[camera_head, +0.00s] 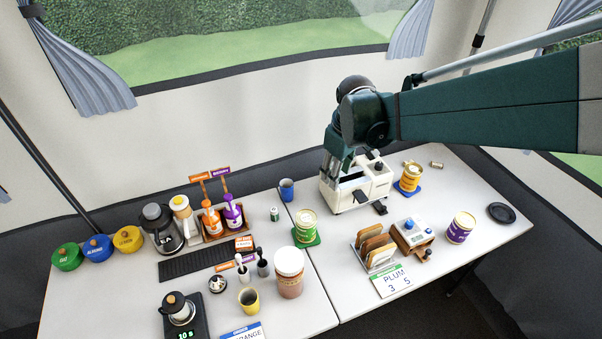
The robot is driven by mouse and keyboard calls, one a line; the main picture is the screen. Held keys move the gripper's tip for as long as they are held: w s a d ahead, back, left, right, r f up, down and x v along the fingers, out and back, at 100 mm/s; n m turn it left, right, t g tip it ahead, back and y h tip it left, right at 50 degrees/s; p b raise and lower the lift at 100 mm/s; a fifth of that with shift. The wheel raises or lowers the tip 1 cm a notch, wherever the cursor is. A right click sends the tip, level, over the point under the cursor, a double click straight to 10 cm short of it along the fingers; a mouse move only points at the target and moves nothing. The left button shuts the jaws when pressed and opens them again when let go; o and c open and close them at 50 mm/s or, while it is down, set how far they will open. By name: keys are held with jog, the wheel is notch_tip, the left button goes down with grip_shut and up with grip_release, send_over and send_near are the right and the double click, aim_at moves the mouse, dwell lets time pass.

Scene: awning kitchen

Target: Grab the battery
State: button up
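A small green and white upright cylinder (274,214), which looks like a battery, stands on the table left of the white appliance, near the blue cup. A small tan cylinder (436,165) lies at the back right of the table; it is too small to tell whether it is a battery. My gripper (332,178) points down at the left end of the white appliance (374,185), right of the green cylinder and apart from it. Its fingertips are small and partly merge with the appliance, so whether they are open is unclear.
A blue cup (287,190) and a green-labelled can (306,226) stand near the green cylinder. Syrup bottles (211,217) stand in a rack to the left.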

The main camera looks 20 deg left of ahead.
jog(key=a+f+n+g, duration=0.1)
jog(key=a+f+n, duration=0.2)
jog(key=a+f, duration=0.65)
jog(key=n+h, duration=0.1)
jog(key=n, duration=0.2)
send_over(274, 209)
jog(key=shift+g, duration=0.4)
notch_tip(274, 209, down, 8)
jog(key=shift+w+f+b, duration=0.1)
jog(key=shift+w+b, duration=0.05)
jog(key=shift+b, duration=0.25)
jog(key=shift+d, duration=0.1)
jog(key=shift+f, duration=1.3)
jog(key=shift+f+b, duration=0.65)
jog(key=shift+f, duration=1.95)
